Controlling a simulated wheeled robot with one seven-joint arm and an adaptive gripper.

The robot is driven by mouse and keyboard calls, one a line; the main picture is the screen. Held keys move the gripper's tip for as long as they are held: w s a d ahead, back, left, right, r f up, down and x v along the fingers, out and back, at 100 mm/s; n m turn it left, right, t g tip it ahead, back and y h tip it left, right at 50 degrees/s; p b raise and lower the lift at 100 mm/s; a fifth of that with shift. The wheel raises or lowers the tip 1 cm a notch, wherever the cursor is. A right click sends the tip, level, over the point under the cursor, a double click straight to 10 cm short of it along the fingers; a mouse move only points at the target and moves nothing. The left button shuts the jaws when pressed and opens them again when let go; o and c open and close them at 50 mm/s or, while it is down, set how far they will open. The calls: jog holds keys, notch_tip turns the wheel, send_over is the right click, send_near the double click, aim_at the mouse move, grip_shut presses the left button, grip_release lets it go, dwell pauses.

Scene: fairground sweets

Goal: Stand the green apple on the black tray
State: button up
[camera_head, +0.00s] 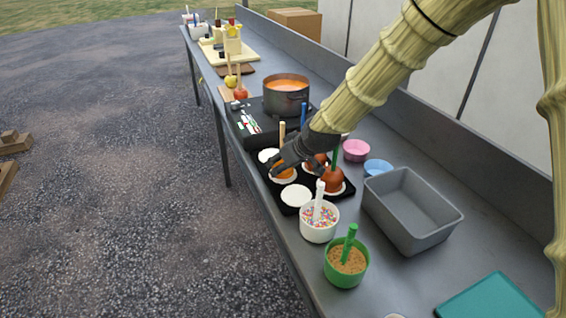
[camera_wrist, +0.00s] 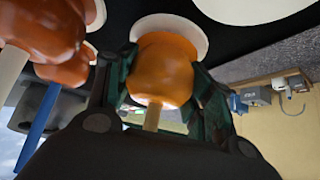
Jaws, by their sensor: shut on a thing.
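My gripper (camera_head: 288,166) is shut on an orange, caramel-coated apple (camera_wrist: 162,72) with a pale wooden stick (camera_wrist: 152,117). The coating hides the skin colour. This apple (camera_head: 283,173) is at a white paper round on the black tray (camera_head: 318,203); I cannot tell whether it bears on it. Two darker coated apples also stand on the tray: one with a green stick (camera_head: 332,180), one with a blue stick, partly hidden by my gripper. A small yellow-green apple (camera_head: 231,81) on a stick is farther back on the counter.
Empty white rounds (camera_head: 296,196) lie on the tray. A pot of orange caramel (camera_head: 286,97) stands behind it. Sprinkle cup (camera_head: 319,224), green crumb cup (camera_head: 346,263), grey bin (camera_head: 411,212) and pink bowl (camera_head: 356,150) crowd the front and right. A red apple (camera_head: 240,94) is farther back.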

jog(key=shift+f, duration=0.4)
jog(key=o, duration=1.2)
jog(key=shift+d+r, duration=0.1)
jog(key=v, duration=1.1)
jog(key=shift+s+d+r, duration=0.1)
jog(key=shift+s+r, duration=0.2)
